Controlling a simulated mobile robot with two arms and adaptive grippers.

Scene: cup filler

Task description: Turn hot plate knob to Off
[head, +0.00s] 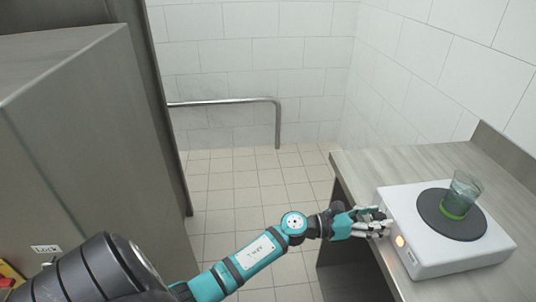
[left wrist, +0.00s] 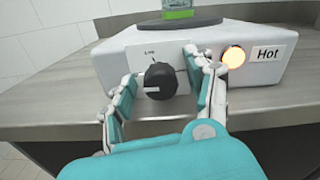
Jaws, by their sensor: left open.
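The white hot plate (head: 450,255) stands on the grey counter, with a dark round heating disc (head: 433,215) on top. In the left wrist view, its black knob (left wrist: 160,82) sits on the front face, its white mark pointing left. A small label above the knob looks like "Low" but is hard to read. My left gripper (head: 378,222) is open at the hot plate's front. In the left wrist view its fingers (left wrist: 163,80) stand on either side of the knob, and contact is not clear. The gripper hides the knob in the head view.
A glass (head: 464,190) with green contents stands on the disc. The counter (head: 365,165) has bare space behind the hot plate. A metal cabinet (head: 90,150) stands at left; open tiled floor lies between.

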